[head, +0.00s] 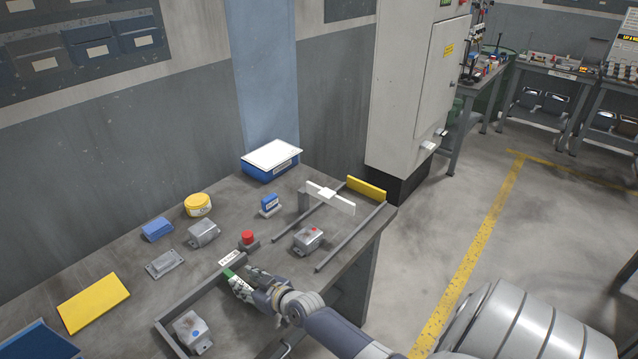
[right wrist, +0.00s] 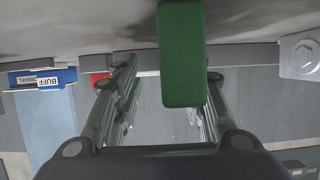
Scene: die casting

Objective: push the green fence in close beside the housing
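The green fence (head: 230,273) stands at the inner end of a grey rail frame on the bench, partly hidden by my right gripper. In the right wrist view the green fence (right wrist: 182,55) is a green block reaching down between the two fingers, overlapping the right-hand finger in the picture. My right gripper (head: 254,279) is open, its fingers apart, with a gap beside the block; contact cannot be told. A grey metal housing (head: 193,333) with a blue dot sits within the rail frame, left of and nearer than the fence. My left gripper is not in view.
A grey housing with a red dot (head: 308,241) sits by two rails at the right. Nearby are a red button (head: 248,238), another grey housing (head: 203,234), a blue block (head: 157,229) and a yellow plate (head: 93,303). A white-lidded blue box (head: 271,161) stands behind.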

